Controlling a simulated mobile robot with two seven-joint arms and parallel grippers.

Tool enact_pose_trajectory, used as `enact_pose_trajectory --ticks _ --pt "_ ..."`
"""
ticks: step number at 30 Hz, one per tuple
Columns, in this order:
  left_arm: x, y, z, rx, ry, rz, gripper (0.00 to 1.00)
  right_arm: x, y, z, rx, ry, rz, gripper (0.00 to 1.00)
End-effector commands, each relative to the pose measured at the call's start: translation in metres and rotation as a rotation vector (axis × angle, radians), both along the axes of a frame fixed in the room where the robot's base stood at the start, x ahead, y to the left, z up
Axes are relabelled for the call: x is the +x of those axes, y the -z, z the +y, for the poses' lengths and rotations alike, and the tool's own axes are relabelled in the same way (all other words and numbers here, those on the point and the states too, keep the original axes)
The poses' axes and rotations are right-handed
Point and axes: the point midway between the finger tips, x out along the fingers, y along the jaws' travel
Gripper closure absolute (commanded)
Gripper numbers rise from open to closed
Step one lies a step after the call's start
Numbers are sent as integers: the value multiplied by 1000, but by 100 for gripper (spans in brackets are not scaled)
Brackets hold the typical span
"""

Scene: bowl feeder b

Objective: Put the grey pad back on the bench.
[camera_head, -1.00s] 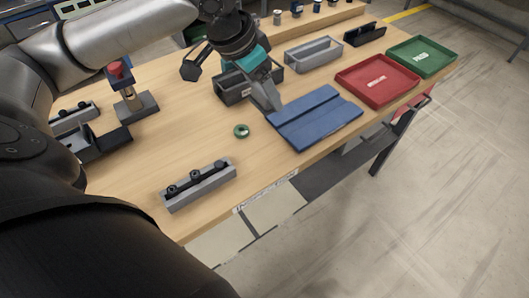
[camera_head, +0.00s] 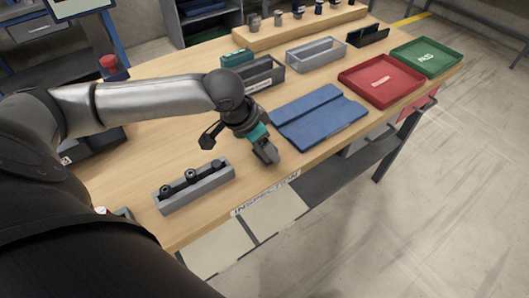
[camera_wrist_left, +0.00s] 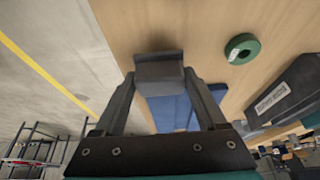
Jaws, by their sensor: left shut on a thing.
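My left gripper (camera_head: 268,152) is over the front part of the wooden bench (camera_head: 170,140), just left of the blue mat. In the left wrist view the left gripper (camera_wrist_left: 158,82) is shut on the grey pad (camera_wrist_left: 158,68), a small dark grey block held across its fingertips. The pad is hard to tell from the fingers in the head view. I cannot tell whether it touches the bench. The blue mat (camera_head: 320,116) lies flat with a step along it; it also shows behind the fingers in the wrist view (camera_wrist_left: 170,112). My right gripper is not in view.
A grey holder with black knobs (camera_head: 194,186) stands at the front left. A green ring (camera_wrist_left: 242,48) lies on the bench. A dark bin (camera_head: 257,75), a grey bin (camera_head: 316,53), a red tray (camera_head: 362,92) and a green tray (camera_head: 428,64) stand beyond. The bench's front edge is close.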

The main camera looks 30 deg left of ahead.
Motion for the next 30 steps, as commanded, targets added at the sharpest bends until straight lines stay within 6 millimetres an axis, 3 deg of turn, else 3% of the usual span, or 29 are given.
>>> enact_pose_trajectory --ticks 3,14,15,22,30 --pt "0 19 0 0 0 0 100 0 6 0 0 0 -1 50" --pt "0 21 0 -1 0 -1 100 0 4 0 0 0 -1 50" --pt "0 22 0 -1 0 -1 25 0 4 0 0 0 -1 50" --pt "0 22 0 -1 0 -1 0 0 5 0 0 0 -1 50" --pt "0 20 0 0 0 -1 0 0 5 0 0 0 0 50"
